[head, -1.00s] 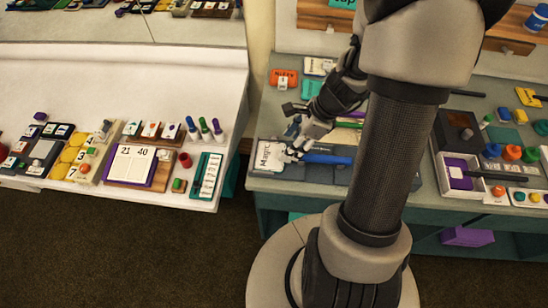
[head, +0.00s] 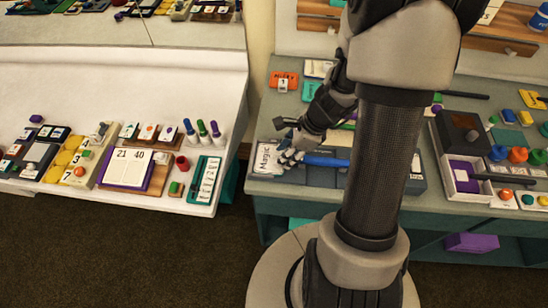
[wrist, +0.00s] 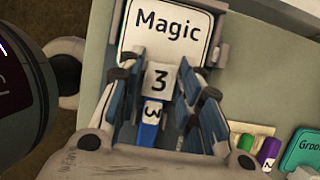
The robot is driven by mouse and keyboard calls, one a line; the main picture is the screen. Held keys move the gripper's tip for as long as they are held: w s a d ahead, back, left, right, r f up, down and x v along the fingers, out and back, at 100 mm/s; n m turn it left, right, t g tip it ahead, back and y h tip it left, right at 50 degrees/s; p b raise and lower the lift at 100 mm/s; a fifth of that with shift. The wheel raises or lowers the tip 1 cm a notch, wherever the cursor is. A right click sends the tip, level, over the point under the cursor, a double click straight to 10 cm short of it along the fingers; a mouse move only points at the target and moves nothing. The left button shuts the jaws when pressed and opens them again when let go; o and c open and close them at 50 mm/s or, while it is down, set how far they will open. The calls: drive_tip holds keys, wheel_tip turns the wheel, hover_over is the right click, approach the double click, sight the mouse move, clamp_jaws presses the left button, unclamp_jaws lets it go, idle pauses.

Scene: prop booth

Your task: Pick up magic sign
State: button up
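The magic sign (head: 266,157) is a white plate with rounded corners and black "Magic" lettering, lying near the front left of the right-hand table. It shows at the top of the wrist view (wrist: 167,30). My gripper (head: 288,157) is low over the table at the sign's right end in the head view. In the wrist view its fingers (wrist: 160,66) are spread apart, pointing at the sign's lower edge. Whether they touch it I cannot tell. A white block with "3" on two faces and a blue part (wrist: 158,80) shows between the fingers.
A blue bar (head: 325,161) lies right of my gripper. An orange block (head: 283,81) and a teal block (head: 311,91) are behind. A white tray (head: 463,195) stands to the right.

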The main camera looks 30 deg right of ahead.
drive_tip(key=c, duration=0.6)
drive_tip(key=shift+r, duration=0.1)
